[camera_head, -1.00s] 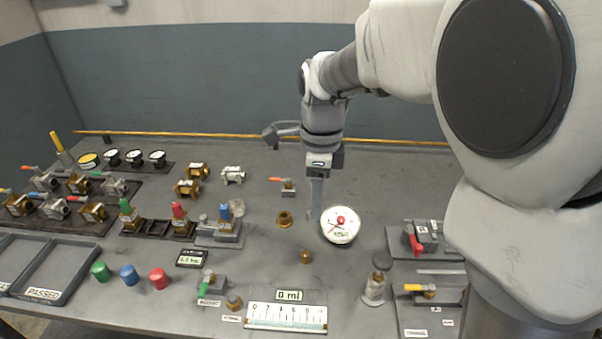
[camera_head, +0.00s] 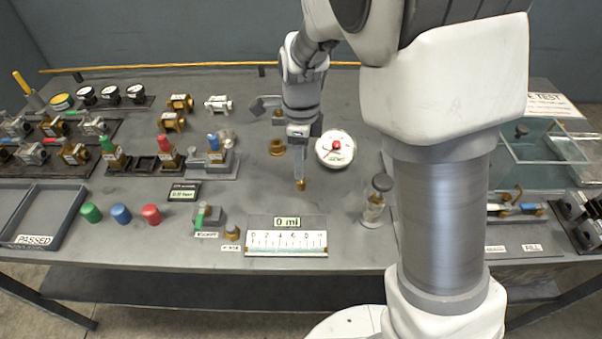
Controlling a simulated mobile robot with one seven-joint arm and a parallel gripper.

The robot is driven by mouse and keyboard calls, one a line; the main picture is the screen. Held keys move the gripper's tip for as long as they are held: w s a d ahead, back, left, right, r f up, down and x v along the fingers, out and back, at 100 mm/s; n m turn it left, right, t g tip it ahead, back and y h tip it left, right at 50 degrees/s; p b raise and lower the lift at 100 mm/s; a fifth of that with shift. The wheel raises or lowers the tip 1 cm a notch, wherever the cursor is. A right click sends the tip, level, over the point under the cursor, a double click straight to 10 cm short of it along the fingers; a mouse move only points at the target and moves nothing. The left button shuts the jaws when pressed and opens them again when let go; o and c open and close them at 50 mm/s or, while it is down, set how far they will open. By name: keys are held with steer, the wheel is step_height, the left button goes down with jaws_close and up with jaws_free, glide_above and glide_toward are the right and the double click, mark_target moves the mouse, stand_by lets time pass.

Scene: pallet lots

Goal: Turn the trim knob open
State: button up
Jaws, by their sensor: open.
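I cannot read any label that marks the trim knob. The jaws are open, seen edge-on. The white round gauge (camera_head: 336,149) with a red centre is just right of my gripper.
A scale panel (camera_head: 286,242) with a "0 ml" display stands in front. A glass vial with a dark knob (camera_head: 381,183) is to the right. A green-handled valve (camera_head: 203,217) is front left. A larger brass fitting (camera_head: 277,147) stands close to my gripper's left. My arm hides the bench's right-centre.

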mark_target(301, 184)
step_height(301, 184, down, 6)
steer(key=shift+r+b, duration=0.1)
steer(key=shift+b, duration=0.3)
jaws_close()
